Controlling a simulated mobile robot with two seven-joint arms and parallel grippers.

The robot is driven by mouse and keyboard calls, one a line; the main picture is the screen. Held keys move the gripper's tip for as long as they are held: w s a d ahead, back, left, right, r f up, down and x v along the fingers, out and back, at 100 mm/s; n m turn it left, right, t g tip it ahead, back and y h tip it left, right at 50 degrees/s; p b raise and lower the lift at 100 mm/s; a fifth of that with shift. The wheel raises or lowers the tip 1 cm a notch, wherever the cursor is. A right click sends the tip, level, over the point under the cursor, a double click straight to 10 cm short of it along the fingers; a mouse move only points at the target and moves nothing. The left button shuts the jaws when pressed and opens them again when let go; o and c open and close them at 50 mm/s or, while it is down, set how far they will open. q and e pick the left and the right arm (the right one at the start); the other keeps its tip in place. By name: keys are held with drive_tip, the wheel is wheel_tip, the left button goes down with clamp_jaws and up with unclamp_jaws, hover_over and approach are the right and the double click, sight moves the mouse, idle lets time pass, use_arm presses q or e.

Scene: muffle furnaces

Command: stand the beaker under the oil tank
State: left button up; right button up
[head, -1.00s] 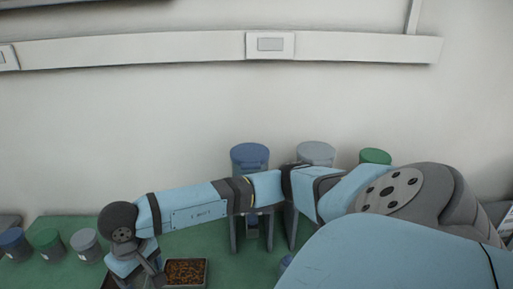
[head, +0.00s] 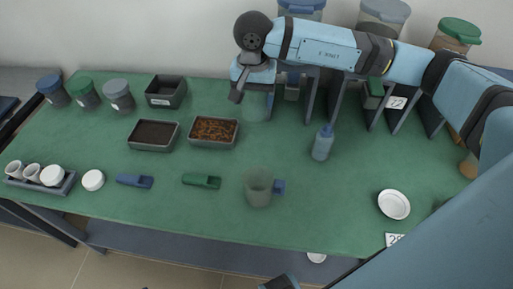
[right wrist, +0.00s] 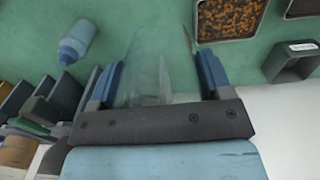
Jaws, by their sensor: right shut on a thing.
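My right gripper (head: 254,86) is shut on a clear glass beaker (head: 256,107) behind the green table's middle, just left of the tank stands. In the right wrist view the beaker (right wrist: 150,65) sits between the blue fingers of this gripper (right wrist: 155,80). I cannot tell whether its base touches the table. A blue-lidded tank (head: 302,7), a grey-lidded tank (head: 383,14) and a green-lidded tank (head: 458,34) stand raised at the back; my arm partly covers them. Which one holds oil I cannot tell. My left gripper cannot be made out.
A blue squeeze bottle (head: 323,143) stands right of the beaker. A tray of brown bits (head: 213,145) is close on its left. A grey jug with a blue handle (head: 258,187) stands nearer the front. A white dish (head: 394,204) lies right. The centre-right table has free room.

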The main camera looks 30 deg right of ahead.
wheel_tip(320, 180, down, 18)
drive_tip(key=shift+f+p, duration=0.25)
drive_tip(key=shift+p, duration=0.2)
drive_tip(key=shift+f, duration=0.1)
drive_tip(key=shift+f+b, duration=0.2)
drive_tip(key=shift+b, duration=0.1)
drive_tip(key=o, duration=0.9)
drive_tip(key=shift+r, duration=0.1)
drive_tip(key=shift+o, duration=0.2)
drive_tip(key=shift+r, duration=0.1)
